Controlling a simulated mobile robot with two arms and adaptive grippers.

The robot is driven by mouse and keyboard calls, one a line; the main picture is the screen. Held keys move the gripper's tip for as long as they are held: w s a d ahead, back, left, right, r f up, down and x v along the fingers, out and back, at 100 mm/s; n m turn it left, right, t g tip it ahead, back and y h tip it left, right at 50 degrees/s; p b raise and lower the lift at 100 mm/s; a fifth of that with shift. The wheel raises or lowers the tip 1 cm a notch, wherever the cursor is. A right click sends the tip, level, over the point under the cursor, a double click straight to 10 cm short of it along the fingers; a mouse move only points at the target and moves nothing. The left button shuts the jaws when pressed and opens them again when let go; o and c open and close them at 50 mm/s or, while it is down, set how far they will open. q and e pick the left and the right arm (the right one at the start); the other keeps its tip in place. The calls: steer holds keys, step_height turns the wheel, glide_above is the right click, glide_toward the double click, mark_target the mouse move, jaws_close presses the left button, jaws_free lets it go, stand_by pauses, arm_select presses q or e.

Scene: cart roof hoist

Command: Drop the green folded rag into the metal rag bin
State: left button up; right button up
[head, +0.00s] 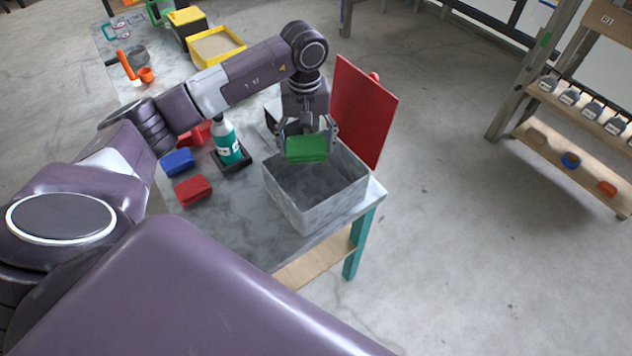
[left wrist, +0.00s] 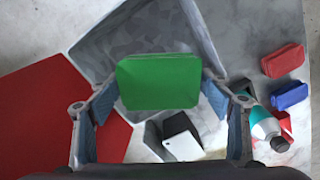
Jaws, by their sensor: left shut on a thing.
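The green folded rag (head: 307,149) is held in my left gripper (head: 307,137), which is shut on it. The rag is above the open metal rag bin (head: 318,205), over its far part. The bin is a grey box standing on the table, and its visible floor looks empty. In the left wrist view the rag (left wrist: 158,82) sits between the two fingers, and part of the bin (left wrist: 130,35) shows behind it. A red panel (head: 364,110), which looks like a lid, stands upright at the bin's far right side. My right gripper is not in view.
A teal bottle (head: 227,142) stands in a dark tray left of the bin. Blue (head: 178,161) and red (head: 193,190) folded rags lie on the table nearby. A yellow bin (head: 218,45) stands farther back. A wooden shelf (head: 575,165) is at the right, with clear floor between.

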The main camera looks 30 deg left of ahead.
arm_select(q)
steer(key=shift+d+f+b, duration=0.15)
steer(key=shift+f+b, duration=0.2)
steer(key=shift+f, duration=0.3)
step_height(320, 180, down, 4)
steer(key=shift+f+b, duration=0.2)
steer(key=shift+b, duration=0.65)
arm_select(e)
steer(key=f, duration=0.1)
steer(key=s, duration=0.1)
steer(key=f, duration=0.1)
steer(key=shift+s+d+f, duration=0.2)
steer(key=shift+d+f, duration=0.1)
arm_select(q)
steer(key=o, duration=1.2)
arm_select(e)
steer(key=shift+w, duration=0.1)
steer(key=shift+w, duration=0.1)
